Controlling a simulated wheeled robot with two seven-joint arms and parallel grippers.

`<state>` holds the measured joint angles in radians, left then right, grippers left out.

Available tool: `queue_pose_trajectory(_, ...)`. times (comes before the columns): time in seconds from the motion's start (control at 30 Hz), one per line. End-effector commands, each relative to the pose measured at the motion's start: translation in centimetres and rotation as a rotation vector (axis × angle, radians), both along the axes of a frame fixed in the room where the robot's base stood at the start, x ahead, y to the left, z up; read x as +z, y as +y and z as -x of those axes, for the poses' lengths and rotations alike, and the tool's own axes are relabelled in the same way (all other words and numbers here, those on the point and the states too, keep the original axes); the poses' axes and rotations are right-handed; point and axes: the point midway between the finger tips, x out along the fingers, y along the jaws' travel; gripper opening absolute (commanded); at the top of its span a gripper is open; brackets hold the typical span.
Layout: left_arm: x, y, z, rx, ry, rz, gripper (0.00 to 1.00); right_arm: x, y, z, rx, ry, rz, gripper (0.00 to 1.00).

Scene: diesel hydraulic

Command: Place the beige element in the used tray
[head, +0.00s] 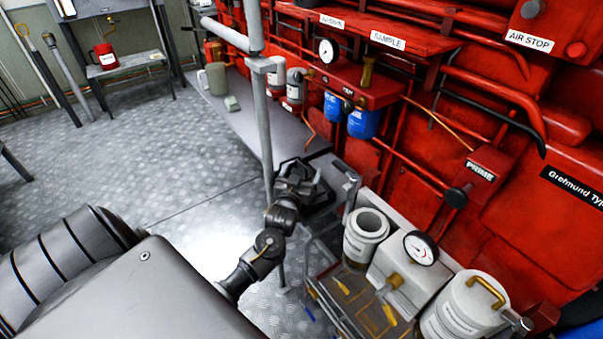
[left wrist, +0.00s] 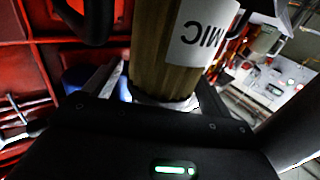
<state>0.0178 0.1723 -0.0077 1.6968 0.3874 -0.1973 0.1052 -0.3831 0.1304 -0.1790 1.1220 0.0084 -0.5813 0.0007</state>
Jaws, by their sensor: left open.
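A beige-brown ribbed cylinder, the beige element (left wrist: 165,50), stands large in the left wrist view, just beyond the black gripper body. It has a white label ending in "MIC", upside down, and a pale ring at its near end. My left gripper (head: 305,178) is open in the head view, over the grey ledge beside the red machine. Its fingers lie on either side of the element in the left wrist view (left wrist: 160,92); I cannot tell whether they touch it. I cannot make out the element in the head view. No tray with a readable "used" label shows. My right gripper is out of view.
A vertical grey pipe (head: 265,130) stands close to my left gripper. A white canister (head: 366,235), a gauge (head: 421,248) and a lidded canister (head: 465,305) crowd the lower right. The red machine (head: 400,150) lies beyond. Open floor (head: 110,170) is at left.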

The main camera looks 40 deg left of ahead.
Motion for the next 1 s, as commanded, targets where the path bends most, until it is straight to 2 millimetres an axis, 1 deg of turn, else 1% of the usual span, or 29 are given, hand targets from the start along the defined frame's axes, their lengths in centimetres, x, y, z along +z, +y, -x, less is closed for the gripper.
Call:
queue_pose_trajectory(0.07, 0.2, -0.1, 0.1, 0.000, 0.000, 0.000, 0.83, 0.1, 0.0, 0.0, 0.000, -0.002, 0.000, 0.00)
queue_pose_trajectory(0.17, 0.1, -0.6, 1.4, -0.001, 0.002, 0.001, 0.83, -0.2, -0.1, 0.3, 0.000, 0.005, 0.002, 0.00)
queue_pose_trajectory(0.4, 0.1, -2.5, 6.2, -0.001, 0.003, 0.001, 0.83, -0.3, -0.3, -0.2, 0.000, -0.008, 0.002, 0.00)
queue_pose_trajectory(0.6, 0.1, -3.8, 9.4, 0.000, 0.001, 0.000, 0.83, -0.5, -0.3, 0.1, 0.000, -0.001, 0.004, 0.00)
queue_pose_trajectory(0.7, 0.1, -4.2, 10.4, 0.000, 0.000, 0.001, 0.83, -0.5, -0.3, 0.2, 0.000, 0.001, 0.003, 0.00)
queue_pose_trajectory(0.8, 0.2, -4.4, 11.0, 0.000, 0.000, 0.000, 0.83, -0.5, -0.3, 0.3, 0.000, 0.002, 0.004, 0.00)
queue_pose_trajectory(1.0, 0.2, -4.5, 11.2, 0.000, -0.001, 0.000, 0.83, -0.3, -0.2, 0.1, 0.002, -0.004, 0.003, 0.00)
